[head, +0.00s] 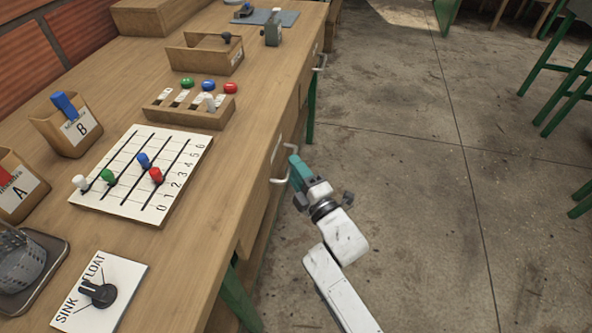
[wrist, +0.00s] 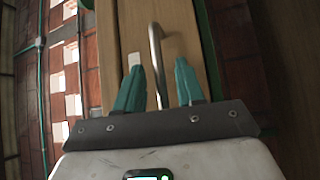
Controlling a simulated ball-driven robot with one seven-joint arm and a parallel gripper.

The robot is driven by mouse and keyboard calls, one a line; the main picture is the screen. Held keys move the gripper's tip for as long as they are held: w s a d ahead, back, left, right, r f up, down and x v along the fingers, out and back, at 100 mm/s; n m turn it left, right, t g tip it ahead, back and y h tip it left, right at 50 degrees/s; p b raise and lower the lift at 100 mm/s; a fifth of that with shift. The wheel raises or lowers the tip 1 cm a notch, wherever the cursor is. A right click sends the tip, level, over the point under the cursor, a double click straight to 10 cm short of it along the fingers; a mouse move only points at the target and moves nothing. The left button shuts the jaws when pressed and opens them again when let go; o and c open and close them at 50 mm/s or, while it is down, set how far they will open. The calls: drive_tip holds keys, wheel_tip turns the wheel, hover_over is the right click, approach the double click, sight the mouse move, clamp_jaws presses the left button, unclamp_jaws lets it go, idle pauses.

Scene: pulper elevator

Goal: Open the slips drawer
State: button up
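A wooden drawer front with a metal bar handle (head: 282,168) is on the side of the workbench, right of the numbered board in the head view. My gripper (head: 296,166) is at this handle, its teal fingers pointing toward the bench. In the wrist view the handle (wrist: 156,45) runs up and down between the two fingertips of my gripper (wrist: 160,72). The fingers are apart, with gaps beside the bar. The drawer looks shut. A small pale patch shows beside the left finger; I cannot read any writing on it.
A second handle (head: 320,63) is farther along the bench side. The benchtop (head: 240,128) holds a numbered board (head: 122,200) with coloured pegs, a tray (head: 190,117) with coloured knobs, box B (head: 66,132) and a SINK/FLOAT card (head: 125,282). Floor (head: 420,220) to the right is clear.

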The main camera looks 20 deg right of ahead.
drive_tip(key=shift+c, duration=0.5)
clamp_jaws()
